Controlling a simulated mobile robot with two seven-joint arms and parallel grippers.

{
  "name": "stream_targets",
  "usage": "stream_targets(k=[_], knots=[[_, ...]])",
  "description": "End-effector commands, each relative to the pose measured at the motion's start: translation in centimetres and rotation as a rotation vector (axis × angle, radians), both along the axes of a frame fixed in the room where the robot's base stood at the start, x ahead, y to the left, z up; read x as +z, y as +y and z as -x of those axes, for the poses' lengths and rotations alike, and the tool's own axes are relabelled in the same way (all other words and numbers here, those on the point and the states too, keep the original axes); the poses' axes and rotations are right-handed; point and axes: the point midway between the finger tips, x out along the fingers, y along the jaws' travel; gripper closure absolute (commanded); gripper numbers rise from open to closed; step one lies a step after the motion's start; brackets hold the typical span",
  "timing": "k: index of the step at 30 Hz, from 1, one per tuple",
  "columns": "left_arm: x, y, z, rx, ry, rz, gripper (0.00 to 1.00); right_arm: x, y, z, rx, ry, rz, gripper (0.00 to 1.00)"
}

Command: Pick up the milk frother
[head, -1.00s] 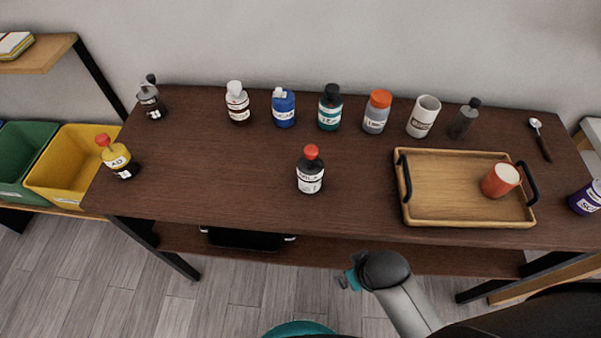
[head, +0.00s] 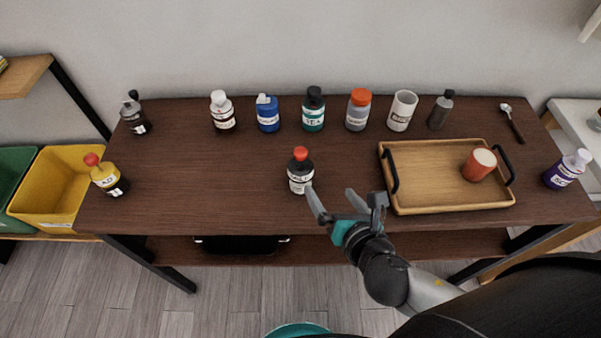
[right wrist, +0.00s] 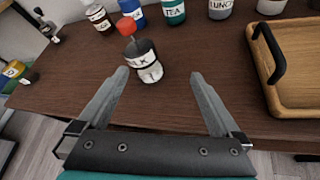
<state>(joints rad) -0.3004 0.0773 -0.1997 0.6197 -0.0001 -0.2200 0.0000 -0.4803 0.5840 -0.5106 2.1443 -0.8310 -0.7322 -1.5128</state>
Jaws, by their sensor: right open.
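A dark bottle (head: 300,172) with a red top and a white label stands upright near the middle of the table. It also shows in the right wrist view (right wrist: 143,60), where its label seems to end in "LK"; I take it for the milk frother. My right gripper (head: 330,189) is open and empty at the table's front edge, just in front and to the right of the bottle. In the right wrist view, the bottle lies ahead between the spread fingers (right wrist: 160,73), a little left of centre, apart from them. My left gripper is not in view.
A wooden tray (head: 445,203) with black handles holds a red cup (head: 479,164), right of my gripper. Several bottles and a white cup (head: 402,110) line the back. A yellow-bodied bottle (head: 107,179) stands at left, a purple one (head: 567,170) at right.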

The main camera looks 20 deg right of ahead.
Motion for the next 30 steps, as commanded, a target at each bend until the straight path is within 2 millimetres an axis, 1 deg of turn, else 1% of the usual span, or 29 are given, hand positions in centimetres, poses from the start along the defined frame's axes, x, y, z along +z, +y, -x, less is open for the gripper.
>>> stream_targets(k=[1,4,6,10,14,24,27,30], knots=[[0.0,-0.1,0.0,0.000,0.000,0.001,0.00,0.1,0.5,0.1,0.089,-0.023,0.099,0.00],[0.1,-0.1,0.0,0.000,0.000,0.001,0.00,0.3,1.5,0.3,0.218,-0.063,0.244,0.00],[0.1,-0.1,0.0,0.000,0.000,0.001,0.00,0.3,1.8,0.4,0.269,-0.081,0.304,0.00],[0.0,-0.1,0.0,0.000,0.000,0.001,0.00,0.0,2.2,0.0,0.306,-0.094,0.347,0.00],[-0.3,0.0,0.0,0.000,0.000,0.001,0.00,-0.5,2.4,-1.6,0.303,-0.096,0.345,0.00],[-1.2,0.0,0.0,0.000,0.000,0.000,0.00,-2.7,3.2,-6.7,0.301,-0.094,0.342,0.00],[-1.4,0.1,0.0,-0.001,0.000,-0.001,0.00,-3.3,3.4,-7.8,0.300,-0.094,0.341,0.00],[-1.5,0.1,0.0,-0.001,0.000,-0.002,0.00,-3.5,3.5,-8.4,0.301,-0.092,0.341,0.00]])
